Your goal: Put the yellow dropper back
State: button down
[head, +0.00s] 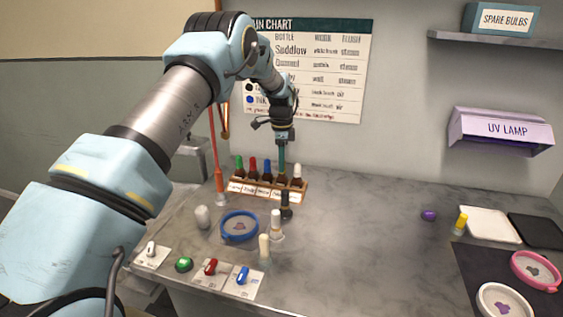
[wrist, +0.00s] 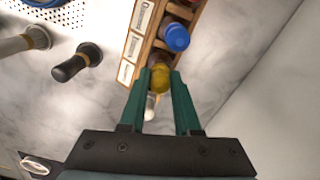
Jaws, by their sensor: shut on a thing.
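The yellow dropper (wrist: 160,78) is between the fingers of my gripper (wrist: 159,88) in the wrist view, in line with the wooden rack. My gripper (head: 282,165) is shut on it and points straight down over the rack's right part in the head view. There the fingers mostly hide the yellow top. The wooden rack (head: 303,188) holds green-, red-, blue- and white-topped bottles; the dropper is between the blue top (wrist: 175,37) and the white top (wrist: 151,107). I cannot tell whether the dropper is fully seated.
A black-topped bottle (head: 286,204) stands in front of the rack, with a white-topped one (head: 277,225) nearer. A blue-rimmed dish (head: 239,226) is to their left, and an orange stand (head: 217,160) is left of the rack. A small yellow item (head: 461,223) stands far right. The counter's middle is clear.

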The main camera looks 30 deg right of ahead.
jog(key=shift+f, duration=0.1)
jog(key=c, duration=0.5)
grip_release()
jog(key=shift+c, duration=0.2)
jog(key=shift+r+p, duration=1.4)
jog(key=shift+r, duration=2.35)
